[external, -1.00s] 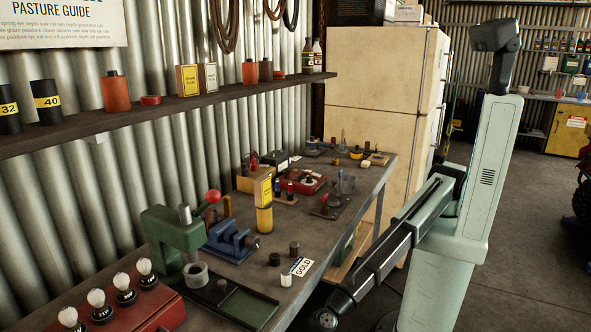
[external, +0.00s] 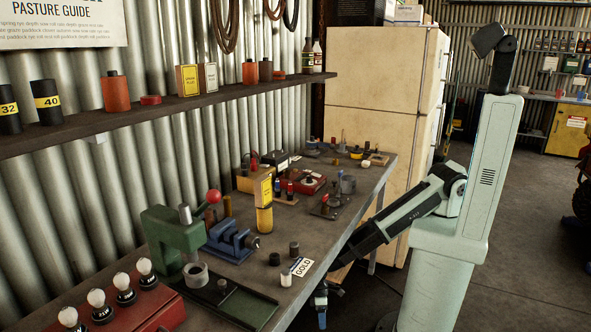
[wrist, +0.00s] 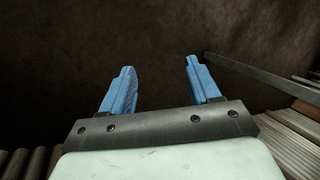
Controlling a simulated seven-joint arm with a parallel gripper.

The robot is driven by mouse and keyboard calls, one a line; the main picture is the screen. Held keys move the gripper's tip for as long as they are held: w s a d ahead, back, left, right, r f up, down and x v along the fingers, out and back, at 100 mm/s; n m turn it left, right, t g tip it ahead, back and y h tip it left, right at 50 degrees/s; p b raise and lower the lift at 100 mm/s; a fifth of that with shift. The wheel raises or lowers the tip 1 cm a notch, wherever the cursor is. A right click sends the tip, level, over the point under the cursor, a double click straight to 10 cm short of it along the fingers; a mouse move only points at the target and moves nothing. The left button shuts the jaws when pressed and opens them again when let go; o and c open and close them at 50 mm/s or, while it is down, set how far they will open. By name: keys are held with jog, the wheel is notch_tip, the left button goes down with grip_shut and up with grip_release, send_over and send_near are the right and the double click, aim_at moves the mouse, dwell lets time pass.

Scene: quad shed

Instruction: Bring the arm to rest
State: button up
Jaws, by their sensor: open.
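My gripper (external: 322,312) hangs low beside the front edge of the workbench (external: 325,235) in the external view, near the bottom of the picture. My arm bends down to it from the pale green column on the right. In the wrist view, my gripper (wrist: 158,85) shows two blue fingers spread well apart. Nothing is between them. Behind the fingers is a dark brown surface that I cannot identify.
A cream fridge (external: 380,120) stands behind. Open floor (external: 535,260) lies to the right.

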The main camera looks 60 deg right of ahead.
jog(key=s+d+f+m+g+h, duration=0.15)
jog(key=s+d, duration=0.25)
jog(key=d, duration=1.2)
jog(key=s+d+f+m+h, duration=0.2)
jog(key=s+d+m, duration=0.1)
jog(key=d, duration=1.3)
jog(key=s+d+r+m+g, duration=0.1)
jog(key=s+d+g, duration=0.1)
jog(key=s+d, duration=0.6)
jog(key=shift+d+r, duration=0.25)
jog(key=shift+d, duration=0.2)
jog(key=shift+s+h, duration=0.1)
jog(key=shift+h, duration=0.15)
